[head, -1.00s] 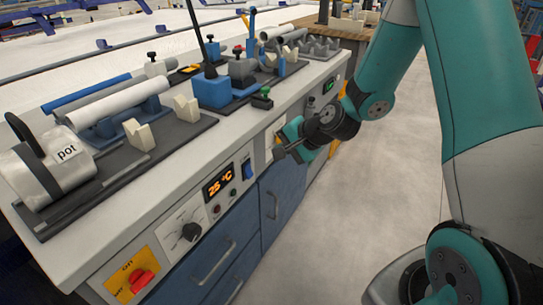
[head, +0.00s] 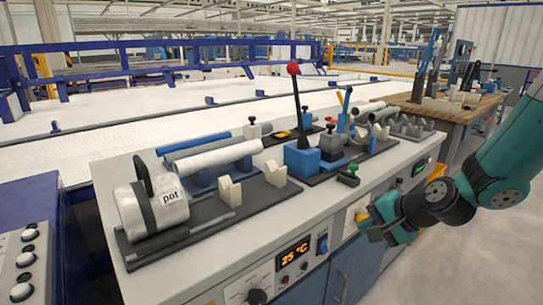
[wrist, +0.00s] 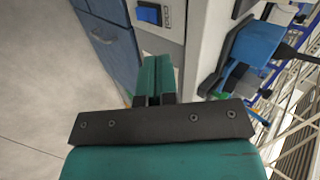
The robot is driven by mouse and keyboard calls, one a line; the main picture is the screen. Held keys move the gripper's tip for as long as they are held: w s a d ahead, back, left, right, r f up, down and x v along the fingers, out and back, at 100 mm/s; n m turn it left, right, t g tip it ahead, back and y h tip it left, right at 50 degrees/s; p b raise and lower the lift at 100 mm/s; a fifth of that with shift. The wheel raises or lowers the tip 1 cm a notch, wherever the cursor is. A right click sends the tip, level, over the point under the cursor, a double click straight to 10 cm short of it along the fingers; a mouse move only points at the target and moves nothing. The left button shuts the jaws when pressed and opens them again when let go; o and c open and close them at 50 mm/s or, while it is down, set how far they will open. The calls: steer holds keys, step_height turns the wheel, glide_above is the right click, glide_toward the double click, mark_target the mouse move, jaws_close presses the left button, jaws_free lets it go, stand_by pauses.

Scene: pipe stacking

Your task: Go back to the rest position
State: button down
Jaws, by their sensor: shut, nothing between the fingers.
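My gripper (head: 383,237) is in front of the workbench (head: 345,232), at its front face on the right side, below the bench top. In the wrist view the two teal fingers of my gripper (wrist: 156,75) are together, with nothing between them. The blue switch (wrist: 149,14) on the bench front and the blue cabinet door (wrist: 112,48) lie beyond the fingertips.
On the bench stand a pot (head: 155,210), white pipe (head: 215,159), blue pipe (head: 194,143), cream V-supports (head: 230,190) and a blue lever block (head: 302,158). A wooden table (head: 440,112) is behind at right. The floor (head: 440,262) at lower right is clear.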

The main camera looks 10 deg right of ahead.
steer(key=s+a+r+n+g, duration=0.3)
steer(key=s+a+r+n, duration=0.2)
steer(key=s+a+n, duration=0.15)
steer(key=s+a+r+n+g, duration=0.1)
steer(key=s+a+r+n, duration=0.1)
steer(key=s+r+n, duration=0.3)
steer(key=s+a+n+g+h, duration=0.1)
steer(key=s+a+n+g, duration=0.1)
steer(key=s, duration=0.5)
steer(key=s+a+r+n+g, duration=0.1)
steer(key=s+r+n, duration=0.25)
steer(key=s, duration=0.25)
step_height(320, 180, up, 14)
steer(key=p, duration=1.5)
steer(key=shift+a+f, duration=0.15)
steer(key=shift+a, duration=0.05)
steer(key=shift+w, duration=0.1)
